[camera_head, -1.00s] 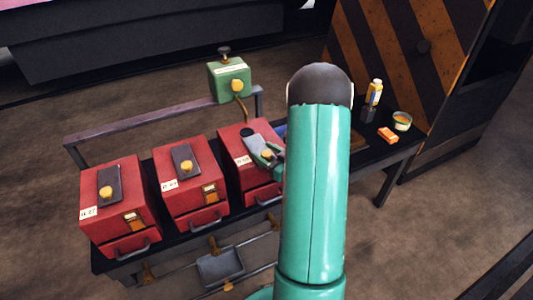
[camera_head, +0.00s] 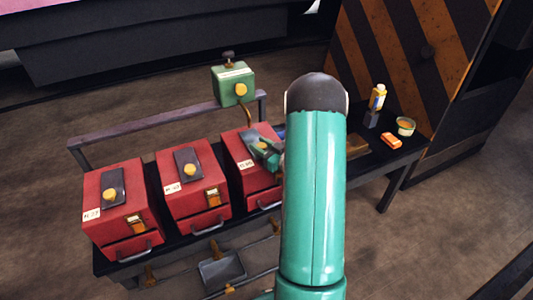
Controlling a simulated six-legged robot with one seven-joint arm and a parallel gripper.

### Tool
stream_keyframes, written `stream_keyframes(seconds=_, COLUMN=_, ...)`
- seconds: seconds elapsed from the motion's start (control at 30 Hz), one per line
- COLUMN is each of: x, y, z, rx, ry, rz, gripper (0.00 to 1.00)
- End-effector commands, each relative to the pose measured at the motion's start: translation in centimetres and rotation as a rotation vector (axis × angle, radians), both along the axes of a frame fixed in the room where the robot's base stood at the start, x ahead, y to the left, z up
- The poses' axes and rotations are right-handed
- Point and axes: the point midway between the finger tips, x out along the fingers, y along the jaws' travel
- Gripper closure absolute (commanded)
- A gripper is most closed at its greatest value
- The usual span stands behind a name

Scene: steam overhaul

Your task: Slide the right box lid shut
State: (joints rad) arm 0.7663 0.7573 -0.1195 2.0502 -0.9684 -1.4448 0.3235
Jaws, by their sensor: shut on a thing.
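The right box (camera_head: 235,145) is a red box at the right end of a row of three on a dark bench. Its lid (camera_head: 249,135) is a dark plate on the sloping top, partly covered by my gripper. My gripper (camera_head: 262,148) is small and green in this view, at the lid's lower right part. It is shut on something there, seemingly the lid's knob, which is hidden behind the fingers. My thick green arm hides the box's right side. How far the lid is open cannot be made out.
The middle box (camera_head: 176,188) and left box (camera_head: 98,190) have dark lids with yellow knobs.

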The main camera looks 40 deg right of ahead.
Motion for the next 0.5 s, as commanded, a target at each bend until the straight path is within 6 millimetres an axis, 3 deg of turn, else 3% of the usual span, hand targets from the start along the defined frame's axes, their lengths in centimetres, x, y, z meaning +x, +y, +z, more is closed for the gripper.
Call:
stream_keyframes(seconds=0.3, x=0.43, y=-0.22, z=0.06, rx=-0.001, ry=0.0, rz=-0.004, gripper=1.0)
stream_keyframes(seconds=0.33, x=0.44, y=-0.22, z=0.06, rx=-0.001, ry=0.0, rz=-0.004, gripper=0.6)
stream_keyframes(seconds=0.4, x=0.41, y=-0.21, z=0.05, rx=-0.001, ry=0.0, rz=-0.004, gripper=0.47)
stream_keyframes(seconds=0.5, x=0.37, y=-0.18, z=0.04, rx=0.0, ry=0.0, rz=-0.003, gripper=0.46)
